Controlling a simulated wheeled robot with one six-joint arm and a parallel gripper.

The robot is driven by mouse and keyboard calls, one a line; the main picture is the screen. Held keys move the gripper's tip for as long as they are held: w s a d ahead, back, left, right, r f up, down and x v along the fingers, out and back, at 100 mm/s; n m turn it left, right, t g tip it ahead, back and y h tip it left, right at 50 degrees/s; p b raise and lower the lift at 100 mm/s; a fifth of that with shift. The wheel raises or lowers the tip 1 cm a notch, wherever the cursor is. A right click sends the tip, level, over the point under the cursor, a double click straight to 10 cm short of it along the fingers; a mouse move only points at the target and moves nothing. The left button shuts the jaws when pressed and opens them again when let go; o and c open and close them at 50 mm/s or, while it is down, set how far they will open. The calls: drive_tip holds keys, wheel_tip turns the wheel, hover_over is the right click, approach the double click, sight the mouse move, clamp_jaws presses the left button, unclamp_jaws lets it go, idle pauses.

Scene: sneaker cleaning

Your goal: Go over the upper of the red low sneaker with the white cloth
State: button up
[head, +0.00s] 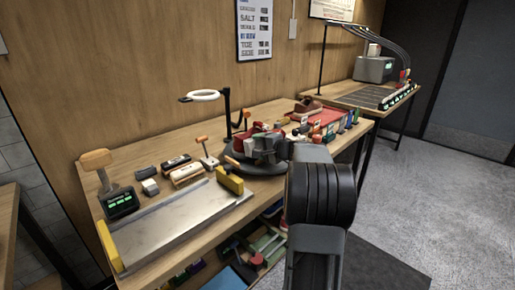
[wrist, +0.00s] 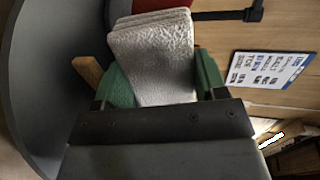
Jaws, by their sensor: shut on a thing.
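My gripper (wrist: 158,92) is shut on the white cloth (wrist: 152,48), a folded, textured pad between its green fingers in the wrist view. The red low sneaker (wrist: 218,4) shows only as a red strip at the top edge of that view, just beyond the cloth. In the head view the sneaker (head: 257,128) is a patch of red on the dark round stand (head: 238,168), mostly hidden behind my gripper and wrist. I cannot tell whether the cloth touches the sneaker. The cloth is not clear in the head view.
Brushes (head: 186,173) and a metal tray (head: 165,222) with yellow ends lie to the left. A red tray (head: 322,118) with small bottles sits to the right. Shelves below the bench hold several items.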

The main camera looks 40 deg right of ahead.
drive_tip(key=shift+w+d+p, duration=0.15)
drive_tip(key=shift+d+p, duration=0.25)
drive_tip(key=shift+d, duration=1.25)
drive_tip(key=shift+w+d+p, duration=0.15)
drive_tip(key=shift+d+p, duration=0.2)
drive_tip(key=shift+d, duration=1.3)
drive_tip(key=shift+w+d+p, duration=0.15)
drive_tip(key=shift+d+p, duration=0.25)
drive_tip(key=shift+d, duration=1.55)
drive_tip(key=shift+f, duration=0.1)
drive_tip(key=shift+w+b, duration=0.1)
drive_tip(key=shift+b, duration=0.25)
drive_tip(key=shift+a+f+b, duration=0.15)
drive_tip(key=shift+a+b, duration=0.9)
drive_tip(key=shift+b, duration=0.05)
drive_tip(key=shift+a+b, duration=0.45)
drive_tip(key=shift+a, duration=0.3)
drive_tip(key=shift+s+a+b, duration=0.2)
drive_tip(key=shift+a+b, duration=0.9)
drive_tip(key=shift+a, duration=0.25)
drive_tip(key=shift+s+a+b, duration=0.15)
drive_tip(key=shift+a+b, duration=1)
drive_tip(key=shift+a, duration=0.2)
drive_tip(key=shift+s+a+b, duration=0.2)
drive_tip(key=shift+a+b, duration=0.9)
drive_tip(key=shift+a, duration=0.25)
